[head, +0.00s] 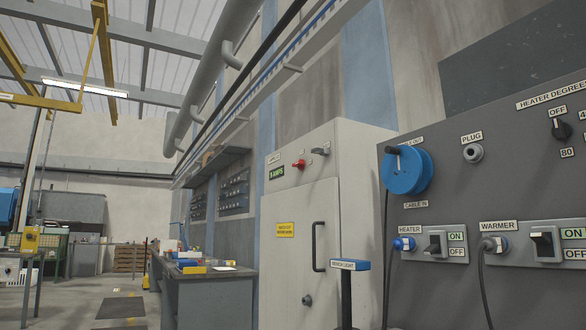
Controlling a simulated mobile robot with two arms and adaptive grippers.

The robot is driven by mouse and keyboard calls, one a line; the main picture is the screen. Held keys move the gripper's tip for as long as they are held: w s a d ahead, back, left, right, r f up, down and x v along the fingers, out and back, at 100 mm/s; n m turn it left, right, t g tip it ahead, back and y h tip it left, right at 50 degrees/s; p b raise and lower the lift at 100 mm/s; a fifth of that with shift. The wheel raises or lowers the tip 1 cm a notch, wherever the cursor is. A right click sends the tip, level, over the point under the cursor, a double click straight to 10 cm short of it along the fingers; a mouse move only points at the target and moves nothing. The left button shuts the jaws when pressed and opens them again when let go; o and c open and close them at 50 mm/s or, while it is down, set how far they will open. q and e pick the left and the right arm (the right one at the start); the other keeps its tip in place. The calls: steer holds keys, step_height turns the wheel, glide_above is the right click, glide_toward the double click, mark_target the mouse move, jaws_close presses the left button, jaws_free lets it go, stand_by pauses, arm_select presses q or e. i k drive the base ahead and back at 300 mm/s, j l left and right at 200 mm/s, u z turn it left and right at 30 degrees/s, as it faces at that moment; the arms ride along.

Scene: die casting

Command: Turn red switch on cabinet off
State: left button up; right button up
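The cabinet (345,170) is a tall pale grey box against the wall, right of the middle of the head view. Its red switch (299,164) sits high on the upper front panel, above the door. A dark switch or knob (320,151) is to the right of the red switch. Neither of my grippers is in view.
A dark panel at the right carries a blue cable reel (406,171), a heater switch (437,243) and a warmer switch (545,244). A post with a blue sign (349,265) stands before the cabinet. A workbench (210,290) is left of it. Open floor lies further left.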

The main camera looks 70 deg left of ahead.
mark_target(300, 164)
steer(key=u, duration=2.3)
steer(key=i+u, duration=0.45)
steer(key=i, duration=0.3)
